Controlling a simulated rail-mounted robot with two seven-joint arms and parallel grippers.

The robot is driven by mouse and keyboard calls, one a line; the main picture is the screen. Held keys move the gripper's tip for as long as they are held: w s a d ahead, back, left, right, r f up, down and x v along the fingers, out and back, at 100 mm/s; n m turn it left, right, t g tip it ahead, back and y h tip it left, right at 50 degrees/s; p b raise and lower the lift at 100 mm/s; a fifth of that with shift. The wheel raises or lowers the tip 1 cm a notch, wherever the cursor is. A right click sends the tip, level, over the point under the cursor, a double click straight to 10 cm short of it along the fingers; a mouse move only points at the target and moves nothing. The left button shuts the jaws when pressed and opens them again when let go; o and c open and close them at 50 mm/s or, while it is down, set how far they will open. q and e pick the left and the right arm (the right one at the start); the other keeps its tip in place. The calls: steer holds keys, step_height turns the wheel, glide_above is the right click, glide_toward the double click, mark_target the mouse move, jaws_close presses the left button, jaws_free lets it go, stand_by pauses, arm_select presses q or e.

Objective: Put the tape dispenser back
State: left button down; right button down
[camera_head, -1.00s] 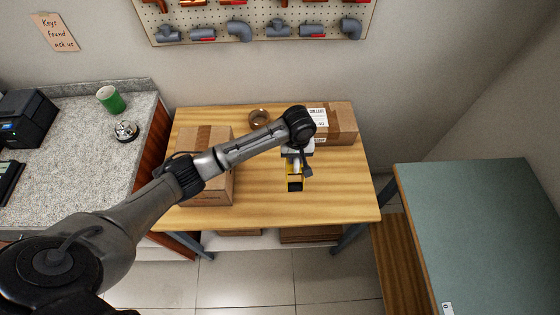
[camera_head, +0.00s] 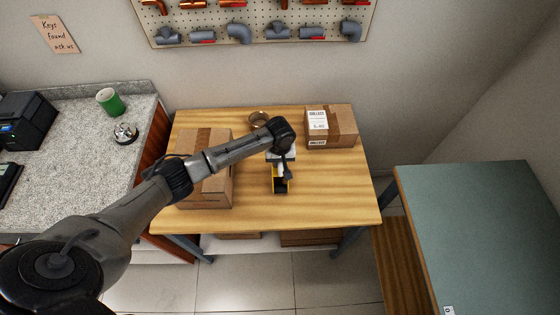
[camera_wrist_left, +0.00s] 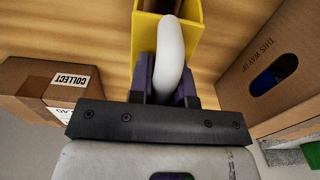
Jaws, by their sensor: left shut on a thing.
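The yellow tape dispenser (camera_head: 281,185) is over the middle of the wooden table, right of the large box. My left gripper (camera_head: 282,164) is shut on it from above. In the left wrist view the gripper's dark fingers (camera_wrist_left: 166,84) close on both sides of the pale curved handle (camera_wrist_left: 171,50), and the yellow body (camera_wrist_left: 146,40) extends beyond it. I cannot tell whether the dispenser touches the table. My right gripper is not in view.
A large cardboard box (camera_head: 217,192) stands on the left of the wooden table (camera_head: 335,185). A labelled box (camera_head: 343,124) stands at the back right, and a brown tape roll (camera_head: 259,117) at the back. The table's right front is clear.

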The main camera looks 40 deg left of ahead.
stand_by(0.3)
arm_select(q)
steer(key=c, duration=1.5)
jaws_free()
steer(key=shift+f, duration=0.15)
steer(key=o, duration=0.4)
steer(key=shift+o, duration=0.2)
